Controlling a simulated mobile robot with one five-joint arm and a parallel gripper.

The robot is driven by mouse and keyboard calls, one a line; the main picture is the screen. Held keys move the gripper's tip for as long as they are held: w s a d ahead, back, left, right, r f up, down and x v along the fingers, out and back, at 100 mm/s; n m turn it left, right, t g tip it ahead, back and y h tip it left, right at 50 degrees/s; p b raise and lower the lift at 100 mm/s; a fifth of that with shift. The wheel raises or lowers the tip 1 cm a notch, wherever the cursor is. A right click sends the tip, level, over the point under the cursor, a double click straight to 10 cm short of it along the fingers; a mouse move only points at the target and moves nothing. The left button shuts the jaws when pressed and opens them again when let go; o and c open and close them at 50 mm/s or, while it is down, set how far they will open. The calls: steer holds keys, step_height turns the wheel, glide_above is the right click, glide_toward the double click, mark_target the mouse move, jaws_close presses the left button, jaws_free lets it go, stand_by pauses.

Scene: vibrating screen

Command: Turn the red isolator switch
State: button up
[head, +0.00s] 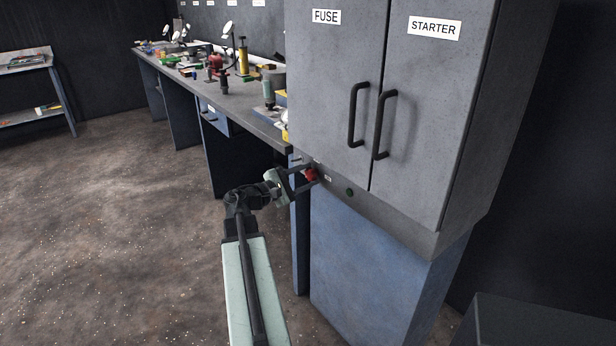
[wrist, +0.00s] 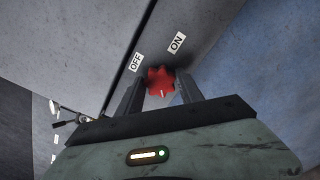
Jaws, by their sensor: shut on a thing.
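The red isolator switch (head: 311,174) is a small red knob on the grey strip below the cabinet doors. In the wrist view the red switch (wrist: 160,81) is a lobed knob with a pale mark on its lower part, near the OFF label (wrist: 136,62) and the ON label (wrist: 177,42). My gripper (head: 306,176) reaches the knob from the left. In the wrist view my gripper (wrist: 160,92) has one dark finger on each side of the knob and is shut on it. The fingers hide parts of the knob's sides.
The grey cabinet has FUSE (head: 326,16) and STARTER (head: 434,28) doors with black handles. A cluttered workbench (head: 240,110) runs back on the left. The floor (head: 110,220) at left is open.

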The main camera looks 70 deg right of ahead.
steer(key=m, duration=0.4)
steer(key=shift+s+a+f+m, duration=0.1)
steer(key=shift+s+a+m, duration=0.05)
steer(key=shift+m, duration=2.15)
steer(key=o, duration=1.3)
steer(key=v, duration=0.7)
steer(key=shift+w+a, duration=0.25)
steer(key=shift+w, duration=0.05)
